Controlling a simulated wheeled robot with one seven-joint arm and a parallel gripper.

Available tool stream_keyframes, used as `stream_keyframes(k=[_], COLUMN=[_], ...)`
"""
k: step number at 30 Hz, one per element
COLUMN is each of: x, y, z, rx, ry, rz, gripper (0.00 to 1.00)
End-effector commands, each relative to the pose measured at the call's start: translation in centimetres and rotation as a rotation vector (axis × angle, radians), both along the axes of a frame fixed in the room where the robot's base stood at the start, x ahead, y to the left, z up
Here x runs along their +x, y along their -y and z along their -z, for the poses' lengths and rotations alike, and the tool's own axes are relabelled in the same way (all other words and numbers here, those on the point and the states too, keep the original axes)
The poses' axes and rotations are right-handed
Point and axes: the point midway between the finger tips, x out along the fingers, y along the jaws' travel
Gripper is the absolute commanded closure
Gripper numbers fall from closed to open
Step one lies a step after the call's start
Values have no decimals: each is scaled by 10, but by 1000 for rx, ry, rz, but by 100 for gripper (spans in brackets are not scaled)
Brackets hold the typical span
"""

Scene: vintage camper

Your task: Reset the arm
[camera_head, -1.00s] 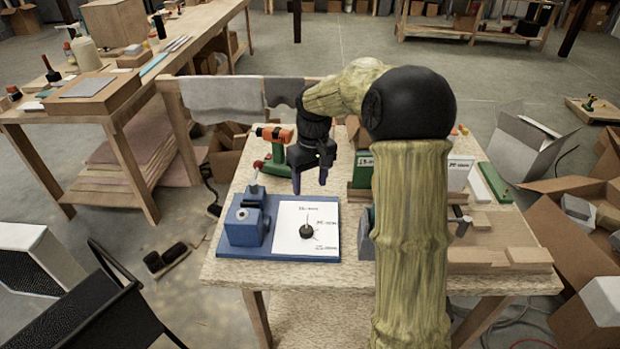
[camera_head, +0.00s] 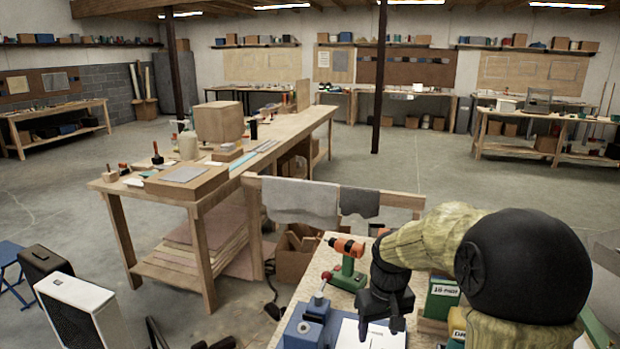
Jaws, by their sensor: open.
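My arm (camera_head: 455,235) rises at the lower right, with a wood-like link and a large black joint. My gripper (camera_head: 382,325) points down over the workbench, near the white sheet on the blue board. Its fingers are apart and I see nothing between them. The picture's bottom edge cuts off part of the area below it.
A rail with grey cloths (camera_head: 300,200) stands behind. A long wooden table (camera_head: 272,140) is at left. Open floor lies beyond.

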Motion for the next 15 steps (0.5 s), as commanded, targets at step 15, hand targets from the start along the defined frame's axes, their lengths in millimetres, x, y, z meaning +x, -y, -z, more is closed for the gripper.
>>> stream_keyframes(k=[15], x=[-144], y=[-2], z=[31], rx=[11], ry=[163], rz=[200], gripper=[43])
